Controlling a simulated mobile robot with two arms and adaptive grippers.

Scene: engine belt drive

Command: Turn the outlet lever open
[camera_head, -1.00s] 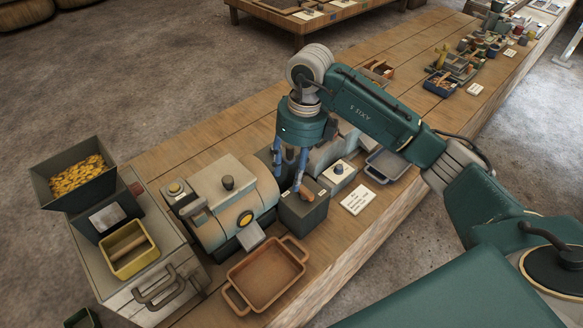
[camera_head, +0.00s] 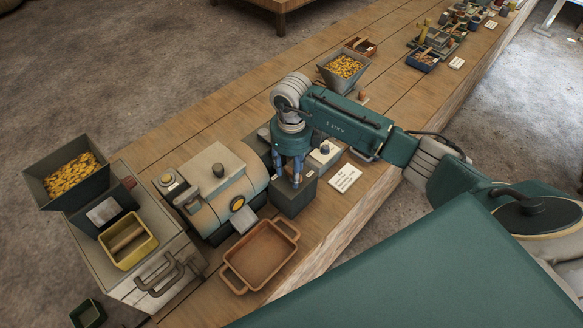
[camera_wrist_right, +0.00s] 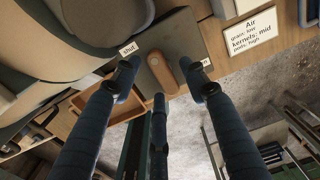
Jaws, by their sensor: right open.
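The outlet lever (camera_wrist_right: 189,77) is a short, rounded, orange-brown handle on top of a dark grey box (camera_head: 292,203). In the wrist view a "shut" label (camera_wrist_right: 128,49) lies left of it, and a second label at right is partly hidden behind a finger. My right gripper (camera_head: 286,179) is open and points down over the box. The lever is mostly hidden by the gripper in the head view. My left gripper is not in view.
A cream drum machine (camera_head: 218,185) stands just left of the box. An orange-brown tray (camera_head: 262,256) lies in front. A label card (camera_head: 344,179) and a grey hopper of yellow kernels (camera_head: 343,70) are to the right and behind. A cabinet with a dark hopper (camera_head: 70,178) is at left.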

